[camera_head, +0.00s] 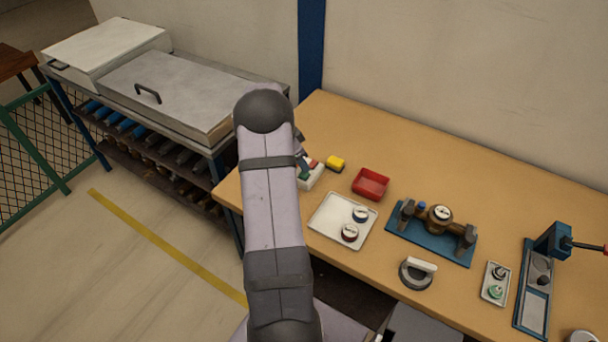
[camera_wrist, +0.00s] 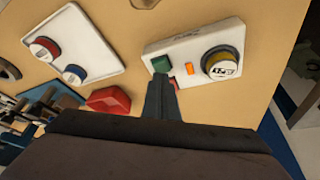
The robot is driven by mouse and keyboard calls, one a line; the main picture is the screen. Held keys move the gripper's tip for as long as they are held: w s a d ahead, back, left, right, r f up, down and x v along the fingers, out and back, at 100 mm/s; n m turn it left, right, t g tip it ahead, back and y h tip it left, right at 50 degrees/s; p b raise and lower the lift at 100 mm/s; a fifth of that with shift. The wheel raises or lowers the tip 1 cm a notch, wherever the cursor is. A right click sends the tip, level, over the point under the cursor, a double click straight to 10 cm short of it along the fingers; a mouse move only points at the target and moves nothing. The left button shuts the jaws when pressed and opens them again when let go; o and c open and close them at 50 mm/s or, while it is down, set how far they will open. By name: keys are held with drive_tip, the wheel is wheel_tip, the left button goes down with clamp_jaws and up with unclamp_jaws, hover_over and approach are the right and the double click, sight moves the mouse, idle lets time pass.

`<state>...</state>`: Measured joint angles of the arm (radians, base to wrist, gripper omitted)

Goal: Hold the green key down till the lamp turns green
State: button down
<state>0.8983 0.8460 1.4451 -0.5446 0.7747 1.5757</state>
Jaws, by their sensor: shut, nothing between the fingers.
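A white test box (camera_wrist: 205,50) lies in the upper right of the wrist view. It bears a green key (camera_wrist: 161,63), a small lamp (camera_wrist: 190,69) that shows orange, and a round white-faced meter (camera_wrist: 221,64) with a yellow ring. A red part (camera_wrist: 174,83) is partly hidden by my finger. My gripper (camera_wrist: 161,80) is shut and empty, its tips at the near edge of the green key; I cannot tell whether they touch it. In the head view the box (camera_head: 314,179) is partly hidden by my arm.
A white tray (camera_head: 325,230) holds a blue-ringed and a red-ringed meter. A blue fixture (camera_head: 430,248) and a lever press (camera_head: 552,243) are farther right.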

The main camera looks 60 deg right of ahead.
drive_tip(key=shift+f+b, duration=0.3)
drive_tip(key=shift+f+b, duration=0.35)
drive_tip(key=shift+f, duration=0.1)
idle(0.9)
drive_tip(key=shift+r+p, duration=1.15)
drive_tip(key=shift+r, duration=1.95)
